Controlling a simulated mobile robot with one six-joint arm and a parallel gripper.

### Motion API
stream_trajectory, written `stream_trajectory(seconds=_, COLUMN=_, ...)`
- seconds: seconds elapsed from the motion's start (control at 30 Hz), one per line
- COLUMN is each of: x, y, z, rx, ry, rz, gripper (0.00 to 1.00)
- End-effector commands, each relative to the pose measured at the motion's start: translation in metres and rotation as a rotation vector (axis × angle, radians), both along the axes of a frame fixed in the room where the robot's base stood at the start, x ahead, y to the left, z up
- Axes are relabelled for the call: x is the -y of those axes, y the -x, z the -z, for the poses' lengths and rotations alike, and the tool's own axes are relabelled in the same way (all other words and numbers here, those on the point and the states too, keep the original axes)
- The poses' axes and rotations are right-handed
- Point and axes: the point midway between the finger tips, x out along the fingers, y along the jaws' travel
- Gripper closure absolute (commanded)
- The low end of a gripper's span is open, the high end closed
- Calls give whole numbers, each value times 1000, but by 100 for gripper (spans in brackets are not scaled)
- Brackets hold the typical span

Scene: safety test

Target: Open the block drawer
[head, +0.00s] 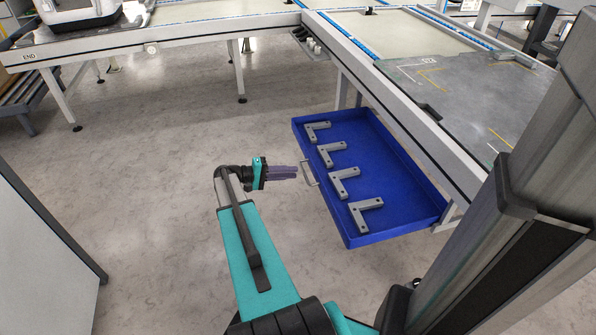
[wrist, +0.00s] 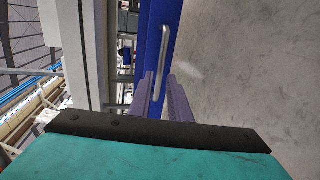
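The blue block drawer (head: 398,206) is pulled out from under the table on the right in the head view, with its inside showing. Several grey L-shaped blocks lie in it in a row. Its metal handle (head: 310,174) is on the front facing my arm; it also shows upright in the wrist view (wrist: 164,52). My gripper (head: 297,172) points at the handle from the left, very close to it.
The table (head: 440,150) with a grey plate on top stands above the drawer at right. A conveyor table (head: 170,32) runs along the back. A white panel (head: 40,260) stands at lower left. The floor (head: 150,160) left of my gripper is clear.

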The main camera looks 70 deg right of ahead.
Motion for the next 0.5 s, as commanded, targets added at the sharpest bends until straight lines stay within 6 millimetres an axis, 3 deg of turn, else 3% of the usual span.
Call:
stream_trajectory(seconds=0.2, x=-22, y=-28, z=-9, rx=2, ry=0, rz=-2, gripper=83)
stream_trajectory(seconds=0.5, x=-44, y=-54, z=-15, rx=1, ry=0, rz=0, gripper=83)
